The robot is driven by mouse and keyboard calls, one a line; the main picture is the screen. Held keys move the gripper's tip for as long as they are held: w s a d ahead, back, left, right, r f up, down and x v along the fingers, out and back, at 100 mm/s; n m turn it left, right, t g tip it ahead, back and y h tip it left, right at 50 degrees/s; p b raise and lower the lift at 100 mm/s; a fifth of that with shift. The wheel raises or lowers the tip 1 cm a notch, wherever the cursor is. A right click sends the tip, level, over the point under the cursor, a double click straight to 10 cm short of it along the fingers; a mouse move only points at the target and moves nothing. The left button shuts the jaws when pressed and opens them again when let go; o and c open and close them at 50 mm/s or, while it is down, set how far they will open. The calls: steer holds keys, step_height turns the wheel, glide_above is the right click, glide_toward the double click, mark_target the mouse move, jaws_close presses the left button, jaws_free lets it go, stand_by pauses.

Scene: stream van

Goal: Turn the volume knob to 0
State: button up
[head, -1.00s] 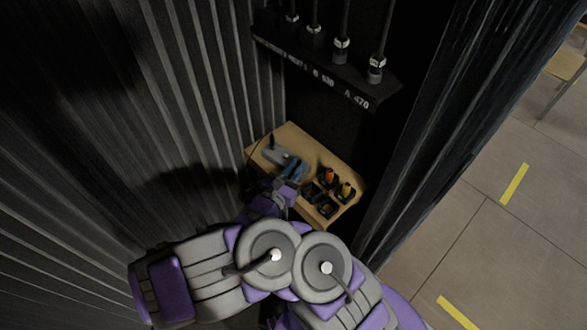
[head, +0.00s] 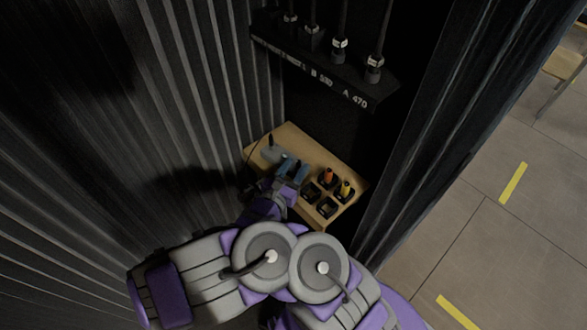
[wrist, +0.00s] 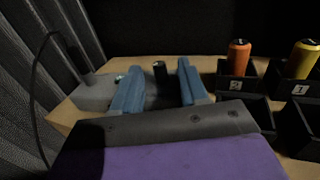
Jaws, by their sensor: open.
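A grey box (head: 271,154) sits at the left end of a small wooden shelf; it also shows in the wrist view (wrist: 95,92). A dark upright knob or post (wrist: 160,72) shows between my fingers in the wrist view. I cannot read any marking on it. My gripper (wrist: 158,88) is open, its two blue fingers on either side of the dark post, with gaps showing. In the head view my gripper (head: 290,169) is over the shelf beside the box. The lower part of the post is hidden.
Several black holders stand right of the gripper, with an orange item (wrist: 238,56) and a yellow item (wrist: 302,58). The wooden shelf (head: 290,134) is in a corner between dark curtains. A black rack (head: 325,68) with hanging cables is above. A cable runs at the left.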

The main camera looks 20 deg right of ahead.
steer(key=p+v, duration=0.5)
steer(key=v, duration=1.2)
steer(key=shift+a+p, duration=0.2)
steer(key=shift+p, duration=0.1)
steer(key=shift+s, duration=0.1)
steer(key=s+d+r+m+g, duration=0.4)
steer(key=d+r+m+g, duration=0.2)
steer(key=r+m+g, duration=0.15)
steer(key=s+d+r+m+g, duration=0.3)
steer(key=d+r+m+g, duration=0.35)
steer(key=m, duration=0.25)
steer(key=s+a+r+m+y, duration=0.3)
steer(key=s+r+m+y, duration=0.1)
steer(key=s+y, duration=0.2)
steer(key=s+a+r+m+y, duration=0.3)
steer(key=s+r+m+y, duration=0.2)
steer(key=s+y, duration=0.2)
steer(key=shift+r+t+y, duration=0.15)
steer(key=shift+t+y, duration=0.15)
steer(key=shift+y, duration=0.1)
steer(key=shift+s+m, duration=0.15)
steer(key=shift+m, duration=0.1)
